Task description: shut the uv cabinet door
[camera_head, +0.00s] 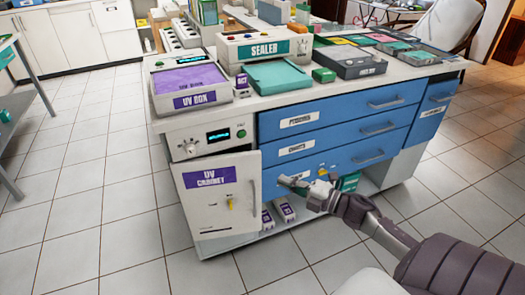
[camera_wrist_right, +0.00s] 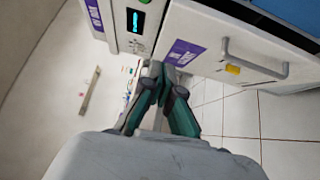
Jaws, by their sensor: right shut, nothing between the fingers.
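The white UV cabinet door (camera_head: 207,208) is at the lower left of the counter, with a purple label and an upright handle (camera_head: 254,190) near its right edge. It looks slightly ajar, but the exact gap is unclear. The door also shows in the right wrist view (camera_wrist_right: 215,32), with its handle (camera_wrist_right: 255,65). My right gripper (camera_head: 287,181) is shut and empty, to the right of the handle and in front of the blue drawers in the head view. The fingertips show in the wrist view (camera_wrist_right: 155,72). My left gripper is out of view.
The UV box (camera_head: 190,80) and sealer (camera_head: 262,47) stand on the counter above. Blue drawers (camera_head: 340,122) with handles lie right of the cabinet. Purple-and-white boxes (camera_head: 285,209) sit low beside the door. The tiled floor (camera_head: 110,200) in front and left is clear.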

